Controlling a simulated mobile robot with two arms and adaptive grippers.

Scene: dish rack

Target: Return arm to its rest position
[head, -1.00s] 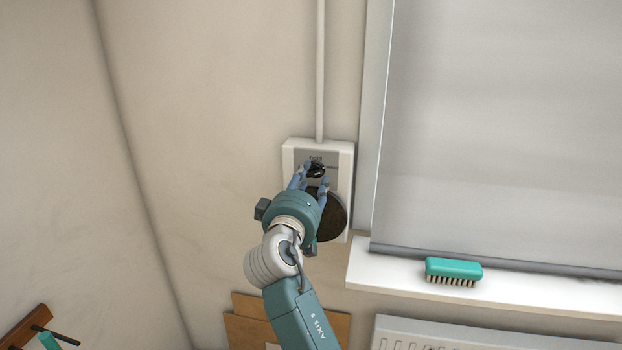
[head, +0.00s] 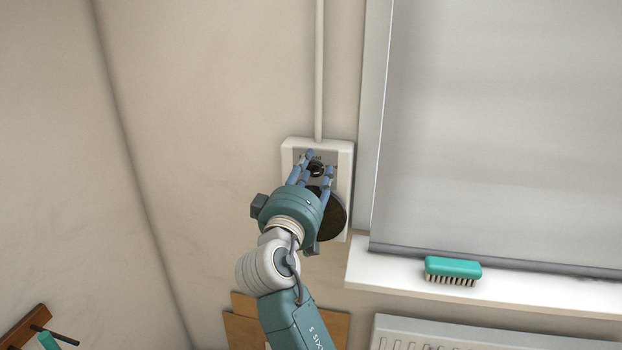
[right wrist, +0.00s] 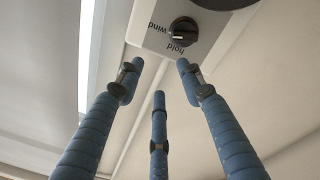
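My right gripper (head: 318,166) reaches up to a white wall box in the head view, its blue fingers spread around a black knob (head: 315,170). In the right wrist view the three fingers of the gripper (right wrist: 160,90) stand apart with nothing between them. The knob (right wrist: 184,31) shows clear beyond the fingertips there, on the box's pale face (right wrist: 152,28), beside the words "hold" and "wind". A dark round disc (head: 332,214) on the lower part of the box (head: 344,160) is partly hidden by my gripper. My left gripper is not in view.
A white pipe (head: 319,70) runs up from the box. To the right are a window with a grey blind (head: 500,130), a sill (head: 400,275) with a teal brush (head: 453,270), and a radiator (head: 480,335). A wooden rack (head: 30,325) is at lower left. The left wall is bare.

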